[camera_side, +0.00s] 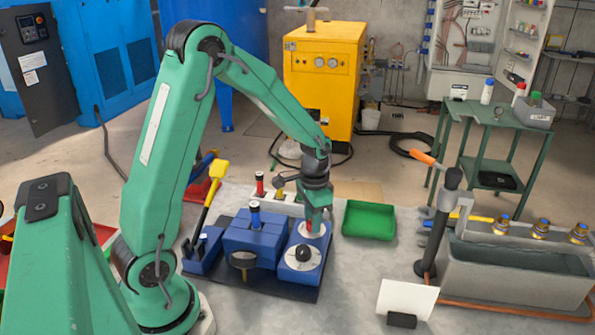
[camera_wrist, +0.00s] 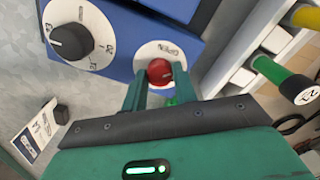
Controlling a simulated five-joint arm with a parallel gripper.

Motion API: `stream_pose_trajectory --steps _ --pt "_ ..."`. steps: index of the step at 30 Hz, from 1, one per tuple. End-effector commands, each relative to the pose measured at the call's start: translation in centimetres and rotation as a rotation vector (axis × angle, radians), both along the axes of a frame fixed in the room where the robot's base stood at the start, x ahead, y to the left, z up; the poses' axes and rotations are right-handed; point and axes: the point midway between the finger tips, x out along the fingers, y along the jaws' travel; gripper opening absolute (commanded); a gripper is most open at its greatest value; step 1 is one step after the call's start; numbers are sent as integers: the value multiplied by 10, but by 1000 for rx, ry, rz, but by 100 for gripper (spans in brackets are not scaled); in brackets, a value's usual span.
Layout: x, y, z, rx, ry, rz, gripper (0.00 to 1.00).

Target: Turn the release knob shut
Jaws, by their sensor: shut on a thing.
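The release knob (camera_wrist: 159,71) looks like a small red knob on a round white plate with lettering that seems to read OPEN. It sits on a blue housing (camera_wrist: 118,28). In the side view the red knob (camera_side: 309,227) shows just below my gripper (camera_side: 314,214). In the wrist view the two green fingers of my gripper (camera_wrist: 158,74) stand on either side of the red knob and are shut on it. The fingers hide part of the plate, and I cannot tell the knob's exact angle.
A black knob on a numbered white dial (camera_side: 303,253) is close in front of the red knob. A yellow-handled lever (camera_side: 208,200) is farther left. A green tray (camera_side: 369,220) lies right.

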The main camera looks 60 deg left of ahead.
Motion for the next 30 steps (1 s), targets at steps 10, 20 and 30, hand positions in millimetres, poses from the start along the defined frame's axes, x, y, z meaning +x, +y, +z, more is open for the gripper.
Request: stream_pose_trajectory --steps 10,20,30 --pt "-1 3 0 -8 10 -319 6" --pt "-1 2 0 -17 13 -616 6" --pt "0 2 0 -21 14 -797 5"
